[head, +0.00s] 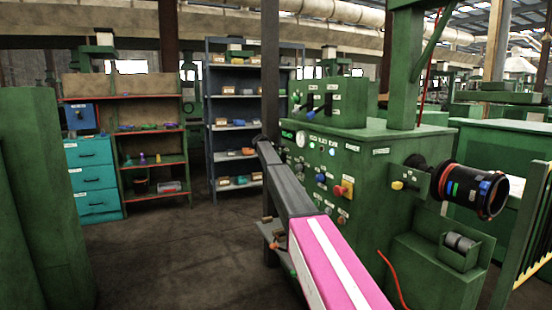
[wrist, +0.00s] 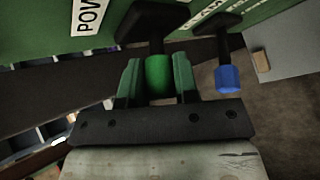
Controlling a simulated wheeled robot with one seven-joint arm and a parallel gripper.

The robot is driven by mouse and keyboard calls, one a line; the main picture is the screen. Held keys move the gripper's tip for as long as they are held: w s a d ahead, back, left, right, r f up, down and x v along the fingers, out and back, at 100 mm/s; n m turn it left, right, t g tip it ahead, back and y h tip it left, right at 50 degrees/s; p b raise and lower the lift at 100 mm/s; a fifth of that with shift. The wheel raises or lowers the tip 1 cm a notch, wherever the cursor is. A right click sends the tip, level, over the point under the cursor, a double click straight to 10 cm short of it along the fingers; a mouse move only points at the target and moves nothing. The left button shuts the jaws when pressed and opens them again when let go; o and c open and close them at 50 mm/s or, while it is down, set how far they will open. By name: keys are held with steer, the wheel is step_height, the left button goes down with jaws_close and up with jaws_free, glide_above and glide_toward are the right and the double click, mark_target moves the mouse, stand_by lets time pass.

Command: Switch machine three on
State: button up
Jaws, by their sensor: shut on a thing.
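In the wrist view my gripper (wrist: 157,80) is shut on a green handle (wrist: 158,68), with one green finger on each side. The handle is the end of a dark lever on a green panel. A white label beside it reads "POW" and is cut off. To its right, apart from my gripper, is a second dark lever with a blue end (wrist: 228,79); its label is only partly visible. In the head view a green machine (head: 385,165) has a front panel of lamps, knobs and labels, with an upper box (head: 335,92) carrying levers. My fingertips cannot be made out there.
Right of the panel, a black cylinder with coloured bands (head: 475,190) juts out, near a yellow slatted guard (head: 535,225). At the back left stand a blue shelf (head: 232,135), a red-edged shelf (head: 150,155) and teal drawers (head: 92,180). The floor before them is clear.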

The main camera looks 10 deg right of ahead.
steer(key=o, duration=0.9)
steer(key=shift+r, duration=0.1)
steer(key=v, duration=1)
steer(key=shift+s+a+r, duration=0.2)
steer(key=shift+r, duration=0.05)
steer(key=s+d+f+m+g+y, duration=0.2)
steer(key=s+d+f+m, duration=0.1)
steer(key=s+f, duration=1.3)
steer(key=s+d+f+m+g+y, duration=0.2)
steer(key=s+d+f+m, duration=0.15)
steer(key=s+f, duration=1.2)
steer(key=s+f+m+g+y, duration=0.1)
steer(key=s+f+m, duration=0.1)
steer(key=s, duration=1.1)
steer(key=s+f+m+g+y, duration=0.1)
steer(key=s+f+m, duration=0.2)
steer(key=s, duration=1)
steer(key=s+f+m+g+y, duration=0.1)
steer(key=s+f+m, duration=0.2)
steer(key=s, duration=1)
step_height(320, 180, down, 3)
steer(key=shift+s+d+f+y, duration=0.1)
steer(key=shift+s+d+y, duration=0.15)
steer(key=shift+s+y, duration=0.15)
